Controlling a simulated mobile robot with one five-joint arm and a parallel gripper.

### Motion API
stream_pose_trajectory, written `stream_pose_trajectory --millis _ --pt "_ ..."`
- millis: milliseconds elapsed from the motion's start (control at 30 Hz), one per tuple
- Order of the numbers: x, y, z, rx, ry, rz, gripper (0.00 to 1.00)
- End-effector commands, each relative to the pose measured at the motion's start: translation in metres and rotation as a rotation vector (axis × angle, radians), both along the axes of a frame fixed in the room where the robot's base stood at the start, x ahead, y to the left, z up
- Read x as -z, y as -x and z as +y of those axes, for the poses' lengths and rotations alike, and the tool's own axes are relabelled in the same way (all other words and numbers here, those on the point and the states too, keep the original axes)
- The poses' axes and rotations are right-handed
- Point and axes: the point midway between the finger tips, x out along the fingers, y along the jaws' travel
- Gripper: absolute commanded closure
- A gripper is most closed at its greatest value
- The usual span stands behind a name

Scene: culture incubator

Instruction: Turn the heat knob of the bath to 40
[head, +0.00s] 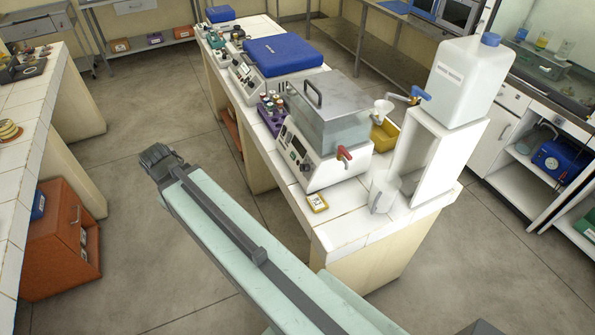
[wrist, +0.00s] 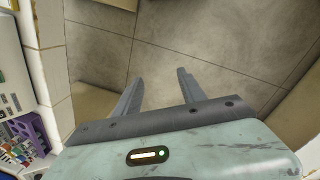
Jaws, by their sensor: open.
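The bath is a white box with a grey metal lid (head: 331,105) and a red-handled tap, standing on the tiled bench in the head view. Its front panel (head: 299,152) carries a dark display and small dark controls. The heat knob's pointer and scale are too small to read. In the wrist view, part of what appears to be the bath's panel (wrist: 9,75) shows at the left edge. My gripper (wrist: 160,86) is open and empty over the floor, beside the bench. In the head view, its dark end (head: 158,162) is left of the bath, apart from it.
A purple tube rack (head: 271,115) stands beside the bath, with a blue-lidded device (head: 283,57) behind it. A small yellow-framed card (head: 317,202) lies near the bench edge. A white water container (head: 464,80) stands on a shelf at right. The floor aisle (head: 130,225) is clear.

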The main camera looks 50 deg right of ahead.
Motion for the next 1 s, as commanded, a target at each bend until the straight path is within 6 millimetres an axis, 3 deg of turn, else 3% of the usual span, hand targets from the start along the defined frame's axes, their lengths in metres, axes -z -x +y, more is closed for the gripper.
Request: stream_pose_trajectory --millis 33,133,200,333,433,600,767,1000 --pt "0.026 0.001 -0.038 -0.082 0.091 0.039 0.52" --pt "0.043 0.014 -0.124 -0.325 0.321 0.212 0.52" --pt "0.041 0.027 -0.18 -0.481 0.455 0.388 0.52" --pt "0.019 0.053 -0.253 -0.678 0.588 0.728 0.52" --pt "0.001 0.065 -0.28 -0.751 0.615 0.911 0.52" --pt "-0.014 0.072 -0.29 -0.786 0.619 1.006 0.52" --pt "-0.007 0.078 -0.302 -0.785 0.618 1.004 0.52" --pt "0.011 0.096 -0.338 -0.785 0.619 1.002 0.52"
